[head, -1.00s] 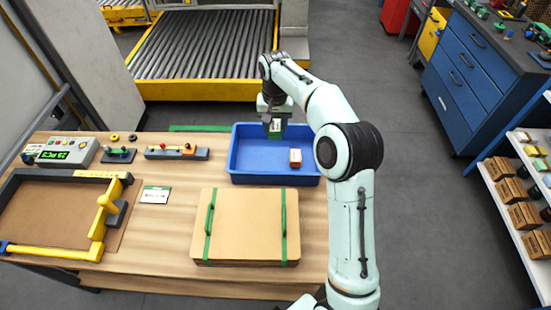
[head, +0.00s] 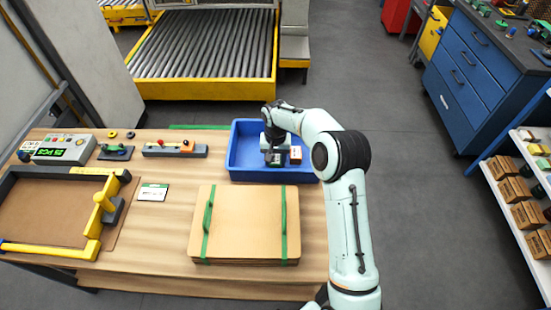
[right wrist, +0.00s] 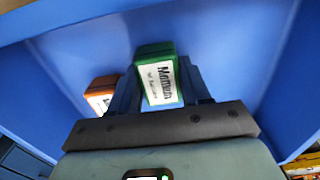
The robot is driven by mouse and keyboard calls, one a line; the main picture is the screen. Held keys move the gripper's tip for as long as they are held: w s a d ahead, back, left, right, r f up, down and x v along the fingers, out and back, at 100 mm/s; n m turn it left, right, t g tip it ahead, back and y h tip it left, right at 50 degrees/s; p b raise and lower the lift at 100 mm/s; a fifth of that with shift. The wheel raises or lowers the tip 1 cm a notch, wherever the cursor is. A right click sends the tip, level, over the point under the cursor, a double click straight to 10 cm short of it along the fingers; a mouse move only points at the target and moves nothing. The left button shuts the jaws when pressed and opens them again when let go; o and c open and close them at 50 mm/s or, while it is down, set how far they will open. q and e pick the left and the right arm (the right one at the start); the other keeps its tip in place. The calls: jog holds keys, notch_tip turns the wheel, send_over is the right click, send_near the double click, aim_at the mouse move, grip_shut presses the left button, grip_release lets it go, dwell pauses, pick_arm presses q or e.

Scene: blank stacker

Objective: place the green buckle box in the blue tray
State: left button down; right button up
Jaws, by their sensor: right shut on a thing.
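The blue tray (head: 240,172) stands at the right back part of the wooden table. My right gripper (head: 276,157) is down inside the tray and shut on the green buckle box (head: 275,161). In the right wrist view the green box (right wrist: 158,78), with a white label, sits between the two fingers of the right gripper (right wrist: 160,88). Blue tray floor and walls (right wrist: 240,40) surround it. I cannot tell whether the box touches the tray floor. My left gripper is not in view.
An orange box (head: 295,154) with a white label lies in the tray close to the right of the green box. A stack of cardboard sheets with green straps (head: 245,222) lies in front of the tray. The left part of the tray is clear.

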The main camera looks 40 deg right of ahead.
aim_at(275, 158)
jog(key=shift+f, duration=0.15)
jog(key=o, duration=1.1)
jog(key=shift+o, duration=0.2)
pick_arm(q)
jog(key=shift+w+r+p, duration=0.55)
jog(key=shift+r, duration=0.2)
pick_arm(e)
notch_tip(275, 158, up, 12)
